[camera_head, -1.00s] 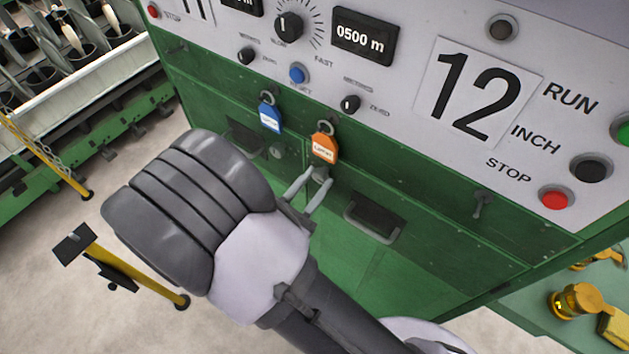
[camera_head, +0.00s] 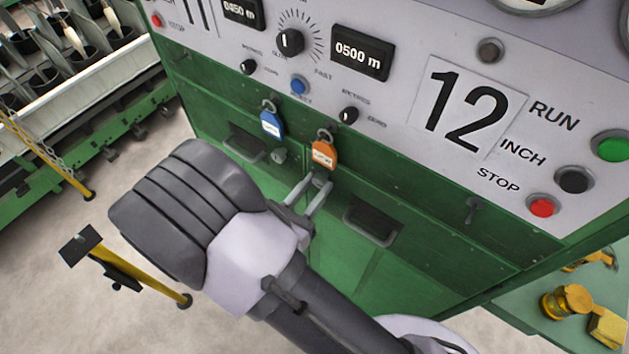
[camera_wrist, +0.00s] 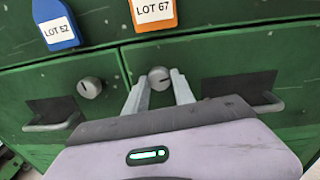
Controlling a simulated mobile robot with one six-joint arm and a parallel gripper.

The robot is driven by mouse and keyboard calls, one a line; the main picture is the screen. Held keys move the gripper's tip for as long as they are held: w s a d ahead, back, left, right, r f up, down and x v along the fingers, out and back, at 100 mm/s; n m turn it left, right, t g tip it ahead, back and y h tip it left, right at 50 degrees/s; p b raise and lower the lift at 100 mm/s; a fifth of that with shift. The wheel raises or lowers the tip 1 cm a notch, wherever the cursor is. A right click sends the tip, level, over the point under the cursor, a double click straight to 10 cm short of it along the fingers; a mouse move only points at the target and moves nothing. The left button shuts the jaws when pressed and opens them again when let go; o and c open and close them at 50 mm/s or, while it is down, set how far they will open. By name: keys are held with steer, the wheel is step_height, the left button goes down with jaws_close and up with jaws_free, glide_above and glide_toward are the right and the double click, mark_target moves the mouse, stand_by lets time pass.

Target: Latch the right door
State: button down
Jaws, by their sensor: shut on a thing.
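The right door (camera_head: 345,255) is a green panel below the control console, with a recessed pull handle (camera_head: 372,220); it also shows in the wrist view (camera_wrist: 290,75). It looks about flush with the frame. Its round grey latch knob (camera_wrist: 159,76) is at the door's upper left corner. My gripper (camera_wrist: 160,84) is shut on this knob, one finger on each side; in the head view the fingers (camera_head: 308,190) reach the same spot. A mark on the knob's face looks roughly level, but is small. Fingers partly hide the knob in the head view.
The left door has its own knob (camera_wrist: 89,87) and handle (camera_wrist: 52,125). A blue tag (camera_head: 271,124) and an orange tag (camera_head: 323,155) hang just above the knobs. Console buttons, including the red stop (camera_head: 541,207), are at right. A yellow stand (camera_head: 130,272) is at lower left.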

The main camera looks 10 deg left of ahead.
steer(key=n+p, duration=0.3)
steer(key=shift+r+n, duration=0.25)
steer(key=shift+n, duration=0.05)
steer(key=n+p, duration=0.2)
steer(key=n, duration=0.1)
steer(key=shift+n, duration=0.3)
steer(key=n+p, duration=0.2)
steer(key=n, duration=0.2)
steer(key=shift+g+h+p, duration=0.3)
steer(key=shift+p, duration=0.05)
steer(key=shift+f+n+p, duration=0.1)
steer(key=shift+n+p, duration=0.5)
steer(key=shift+n, duration=1.2)
steer(key=c, duration=1.1)
jaws_free()
steer(key=shift+o, duration=0.2)
